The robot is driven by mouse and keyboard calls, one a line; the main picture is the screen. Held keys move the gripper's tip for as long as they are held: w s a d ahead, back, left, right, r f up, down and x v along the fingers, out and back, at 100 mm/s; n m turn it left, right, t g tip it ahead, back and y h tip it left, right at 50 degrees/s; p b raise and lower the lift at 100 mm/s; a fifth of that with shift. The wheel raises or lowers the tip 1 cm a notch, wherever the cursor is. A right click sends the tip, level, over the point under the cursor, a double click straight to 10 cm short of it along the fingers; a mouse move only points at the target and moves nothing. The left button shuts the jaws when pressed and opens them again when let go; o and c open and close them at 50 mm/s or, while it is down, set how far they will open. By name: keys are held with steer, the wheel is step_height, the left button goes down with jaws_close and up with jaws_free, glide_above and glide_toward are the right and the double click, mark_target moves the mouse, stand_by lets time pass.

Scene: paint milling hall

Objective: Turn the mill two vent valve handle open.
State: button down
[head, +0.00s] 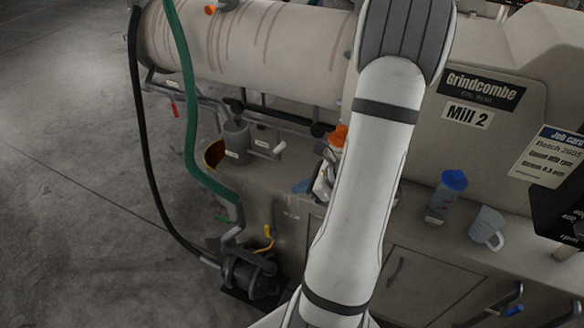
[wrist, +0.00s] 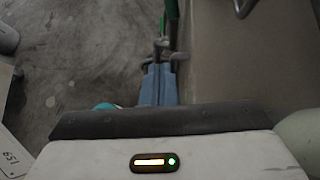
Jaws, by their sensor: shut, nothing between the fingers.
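The Mill 2 label (head: 468,114) is on the beige machine body at the right of the head view. I cannot tell for certain which handle is the vent valve's; a grey valve-like fitting (head: 236,138) with a pale lever (head: 268,148) beside it stands left of my arm. My gripper's blue-grey fingers (wrist: 158,84) are shut together and empty in the wrist view. Grey pipework (wrist: 162,48) shows just past the fingertips; contact is unclear. In the head view, my arm hides most of the gripper, and a bluish tip (head: 302,186) shows at its left.
A green hose (head: 188,100) and a black hose (head: 145,150) run down to a dark pump (head: 252,276) with a yellow handle (head: 267,240). A blue-capped bottle (head: 443,200) and a pale jug (head: 487,228) stand on the ledge at right. Open floor (head: 60,150) lies at left.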

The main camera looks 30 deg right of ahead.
steer(key=s+d+r+m+t+b, duration=0.35)
steer(key=d+t, duration=0.25)
steer(key=d, duration=0.2)
steer(key=p, duration=0.2)
glide_toward(279, 148)
step_height(279, 148, down, 5)
steer(key=w, duration=0.3)
steer(key=w+a+r, duration=0.1)
steer(key=w, duration=0.1)
steer(key=shift+w+a+r+m+t+p, duration=0.2)
steer(key=shift+r+m+t+p, duration=0.1)
steer(key=shift+p, duration=0.1)
steer(key=shift+s, duration=0.1)
